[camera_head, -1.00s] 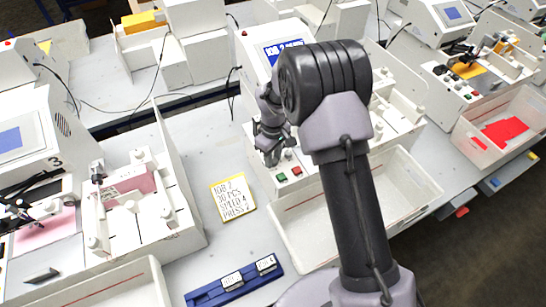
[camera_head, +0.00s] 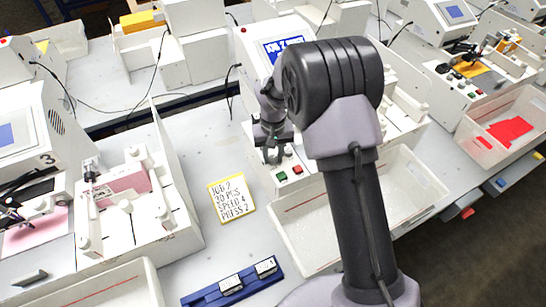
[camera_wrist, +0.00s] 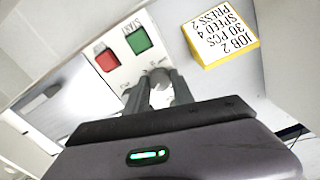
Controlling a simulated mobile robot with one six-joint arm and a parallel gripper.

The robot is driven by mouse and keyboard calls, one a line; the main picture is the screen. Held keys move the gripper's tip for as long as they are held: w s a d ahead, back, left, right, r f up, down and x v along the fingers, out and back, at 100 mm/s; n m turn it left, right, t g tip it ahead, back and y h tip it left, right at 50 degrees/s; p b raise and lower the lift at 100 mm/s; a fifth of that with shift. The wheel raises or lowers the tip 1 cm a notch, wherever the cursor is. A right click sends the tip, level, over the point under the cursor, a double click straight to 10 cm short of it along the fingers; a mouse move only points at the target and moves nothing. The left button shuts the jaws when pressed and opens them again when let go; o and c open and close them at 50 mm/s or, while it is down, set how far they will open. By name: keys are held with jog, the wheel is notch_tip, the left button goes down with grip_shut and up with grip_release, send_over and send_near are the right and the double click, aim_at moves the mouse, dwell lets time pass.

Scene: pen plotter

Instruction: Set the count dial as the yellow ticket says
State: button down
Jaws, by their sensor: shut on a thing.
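The yellow-edged ticket (camera_head: 231,198) lies on the table left of the middle machine. In the wrist view the ticket (camera_wrist: 222,38) reads JOB 2, 30 PCS, SPEED 4, PRESS 2. My gripper (camera_head: 272,157) is at the machine's front panel, beside the green and red buttons. In the wrist view my gripper (camera_wrist: 159,90) is shut on a pale round dial knob (camera_wrist: 160,96), one dark finger on each side. The knob's label and pointer are hidden, so I cannot tell its setting. The green START button (camera_wrist: 139,40) and red button (camera_wrist: 107,61) are close by.
The machine's blue-lettered screen (camera_head: 284,48) is partly hidden by my arm. A clear tray (camera_head: 305,235) stands in front of the machine. A blue rack (camera_head: 205,297) with two labelled blocks lies at the front. Another machine (camera_head: 30,140) stands at the left.

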aim_at(273, 158)
jog(key=shift+m, duration=0.5)
jog(key=c, duration=1.1)
grip_release()
notch_tip(273, 158, up, 18)
jog(key=p, duration=0.3)
jog(key=shift+f, duration=0.25)
